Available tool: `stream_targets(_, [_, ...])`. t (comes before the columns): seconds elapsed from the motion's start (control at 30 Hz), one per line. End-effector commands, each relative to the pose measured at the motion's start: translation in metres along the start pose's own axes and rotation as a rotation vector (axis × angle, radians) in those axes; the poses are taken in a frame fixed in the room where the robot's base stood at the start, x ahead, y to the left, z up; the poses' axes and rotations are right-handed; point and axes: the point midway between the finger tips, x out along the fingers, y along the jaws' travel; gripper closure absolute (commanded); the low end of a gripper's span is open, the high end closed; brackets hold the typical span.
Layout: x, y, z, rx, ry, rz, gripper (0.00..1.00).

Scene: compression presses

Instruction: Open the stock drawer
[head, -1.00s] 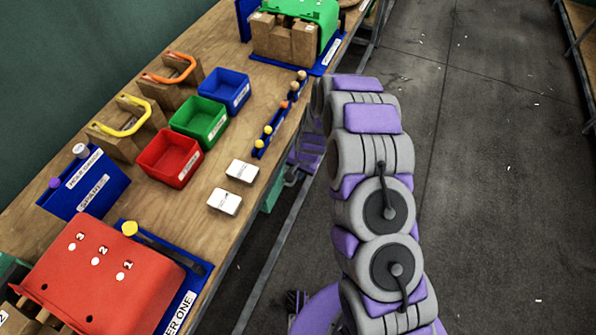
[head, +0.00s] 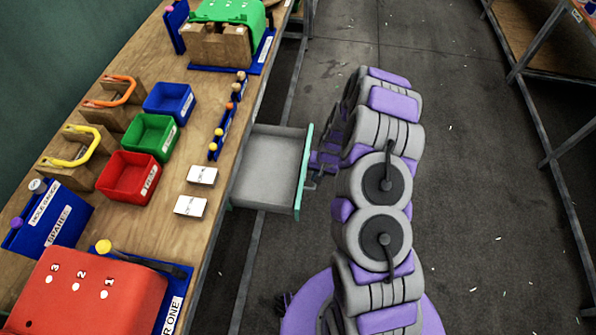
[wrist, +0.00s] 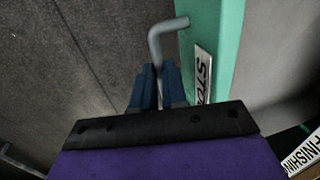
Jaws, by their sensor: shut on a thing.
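The stock drawer (head: 268,168) sticks well out from under the workbench, with a bare grey inside and a green front panel. In the wrist view its green front (wrist: 212,45) carries a label reading partly "STO". A grey bent bar handle (wrist: 160,35) stands out from that front. My gripper (wrist: 158,88) has its dark blue fingers closed around the handle's lower part, beside the drawer front.
The wooden workbench (head: 215,125) carries red (head: 127,178), green (head: 150,137) and blue (head: 168,103) bins, white cards and a red press (head: 85,290). Bench legs and rails stand below. Another bench (head: 545,35) is at the upper right. Floor between is open.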

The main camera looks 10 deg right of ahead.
Motion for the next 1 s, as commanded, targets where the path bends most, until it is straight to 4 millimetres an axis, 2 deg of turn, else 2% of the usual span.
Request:
stream_targets(0.1, [-0.008,0.016,-0.006,0.003,0.016,-0.001,1.0])
stream_targets(0.23, [-0.009,0.025,-0.006,0.0,0.017,0.0,1.0])
stream_targets(0.63, [-0.009,0.028,-0.007,-0.001,0.019,0.0,1.0])
stream_targets(0.67, [-0.01,0.028,-0.007,-0.001,0.019,0.0,0.87])
stream_targets(0.7, [-0.009,0.028,-0.007,-0.001,0.019,0.0,0.83])
stream_targets(0.9, [-0.007,0.028,-0.005,0.0,0.01,0.0,0.64])
stream_targets(1.0, [-0.006,0.028,-0.004,0.0,0.007,0.0,0.62])
